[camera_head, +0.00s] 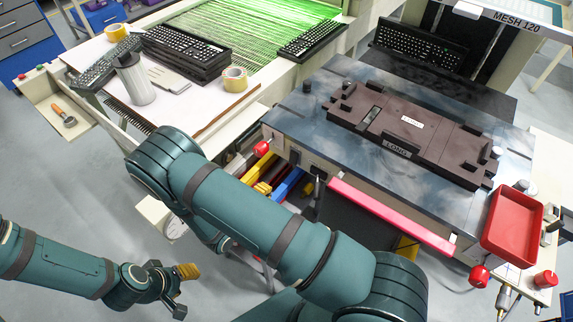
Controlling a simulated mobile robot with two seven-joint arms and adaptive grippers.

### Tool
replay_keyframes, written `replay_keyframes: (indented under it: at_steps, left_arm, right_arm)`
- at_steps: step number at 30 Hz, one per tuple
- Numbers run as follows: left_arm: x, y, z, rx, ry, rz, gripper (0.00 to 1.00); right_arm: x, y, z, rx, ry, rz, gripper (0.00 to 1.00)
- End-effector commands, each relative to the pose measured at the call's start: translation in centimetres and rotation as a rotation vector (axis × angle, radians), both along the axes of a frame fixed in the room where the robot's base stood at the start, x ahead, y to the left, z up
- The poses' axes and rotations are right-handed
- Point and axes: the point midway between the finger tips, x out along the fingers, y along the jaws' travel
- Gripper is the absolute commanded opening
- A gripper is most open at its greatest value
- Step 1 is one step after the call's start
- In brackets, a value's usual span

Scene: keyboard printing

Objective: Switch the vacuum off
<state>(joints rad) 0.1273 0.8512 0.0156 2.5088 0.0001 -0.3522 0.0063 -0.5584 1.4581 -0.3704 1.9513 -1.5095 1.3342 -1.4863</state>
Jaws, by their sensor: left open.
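The vacuum switch cannot be picked out for sure. Small dark fittings (295,157) sit on the front face under the edge of the dark printing table (290,125), and one of them could be it. A red knob (262,148) is at the table's left front corner, and another red knob (479,276) is at the right front. My left gripper (182,291) is open and empty at the lower left, over the floor and well apart from the table. My right gripper is not visible. A large teal link of my arm crosses the lower middle and hides part of the table's front.
A brown fixture marked LONG (352,106) lies on the table. A red bar (390,216) runs along its front, and a red tray (512,226) is at its right. Black keyboards (187,50) and tape rolls (235,78) lie on the left bench. Floor at lower left is clear.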

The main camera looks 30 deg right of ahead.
Motion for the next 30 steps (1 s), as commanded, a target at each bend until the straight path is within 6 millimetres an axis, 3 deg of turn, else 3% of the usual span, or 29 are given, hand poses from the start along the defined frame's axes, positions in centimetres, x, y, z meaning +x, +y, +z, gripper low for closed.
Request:
replay_keyframes:
  at_steps: [11,30]
  left_arm:
    - [0.0,0.0,-0.1,0.000,0.000,0.000,0.47]
    - [-0.3,-0.1,-1.3,-0.002,0.007,-0.006,0.47]
  right_arm:
    - [0.3,-0.9,-0.2,0.004,-0.001,-0.005,0.00]
    - [4.4,-11.1,-2.2,0.005,-0.002,-0.008,0.00]
